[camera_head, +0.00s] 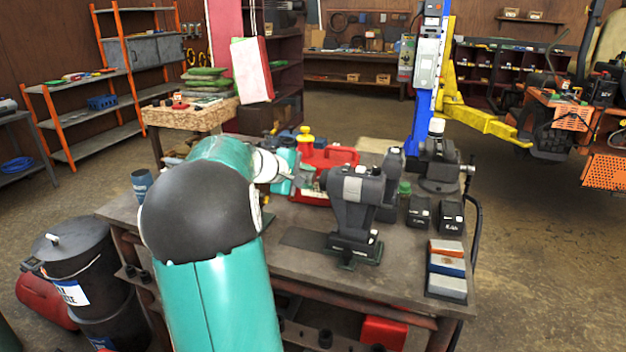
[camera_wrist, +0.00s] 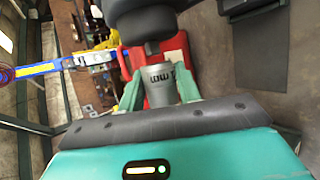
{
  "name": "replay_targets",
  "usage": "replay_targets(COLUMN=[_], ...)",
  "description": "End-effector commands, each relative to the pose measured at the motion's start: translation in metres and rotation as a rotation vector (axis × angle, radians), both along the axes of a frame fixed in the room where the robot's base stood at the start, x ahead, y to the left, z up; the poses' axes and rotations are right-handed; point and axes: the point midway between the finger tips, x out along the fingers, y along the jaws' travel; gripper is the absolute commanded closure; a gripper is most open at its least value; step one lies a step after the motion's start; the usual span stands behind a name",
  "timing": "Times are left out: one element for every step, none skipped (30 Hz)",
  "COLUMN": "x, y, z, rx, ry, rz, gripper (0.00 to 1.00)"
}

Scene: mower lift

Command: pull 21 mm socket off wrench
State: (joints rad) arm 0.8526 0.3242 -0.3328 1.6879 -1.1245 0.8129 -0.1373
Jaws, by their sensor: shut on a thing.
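The impact wrench (camera_head: 358,200) stands upright on the workbench, its nose pointing left toward my gripper (camera_head: 306,178). In the wrist view the dark wrench nose (camera_wrist: 140,22) shows at the top, with a short stub below it. A grey metal socket (camera_wrist: 160,88) with partly readable "mm" lettering sits between the two green fingers of my gripper (camera_wrist: 157,82), which is shut on it. The socket is in line with the stub. I cannot tell whether it is still seated on the stub. In the head view the socket is hard to make out.
A second dark tool (camera_head: 438,160) stands behind. A dark bin (camera_head: 85,260) stands left of the bench.

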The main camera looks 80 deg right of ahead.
Motion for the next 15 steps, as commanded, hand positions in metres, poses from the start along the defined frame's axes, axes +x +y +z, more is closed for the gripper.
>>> replay_targets(x=[0.0,0.0,0.0,0.0,0.0,0.0,0.0,0.0,0.0,0.0,0.0,0.0,0.0,0.0,0.0], y=[0.0,0.0,0.0,0.0,0.0,0.0,0.0,0.0,0.0,0.0,0.0,0.0,0.0,0.0,0.0], z=[0.001,0.001,0.003,0.005,0.007,0.01,0.012,0.014,0.017,0.019,0.021,0.024,0.026,0.029,0.032], rx=[0.0,-0.001,-0.001,-0.002,-0.002,-0.002,-0.003,-0.003,-0.003,-0.003,-0.002,-0.001,-0.002,-0.002,-0.003], ry=[0.0,0.0,0.0,-0.001,-0.002,-0.001,-0.001,-0.001,-0.001,-0.001,-0.001,-0.001,-0.002,-0.002,-0.001], rz=[0.0,0.0,0.0,-0.001,-0.001,-0.001,-0.001,-0.001,-0.001,-0.001,-0.001,0.001,0.0,0.0,0.0], gripper=[1.0,1.0,1.0,1.0,1.0,1.0,1.0,1.0,1.0,1.0,1.0,1.0,1.0,1.0,1.0])
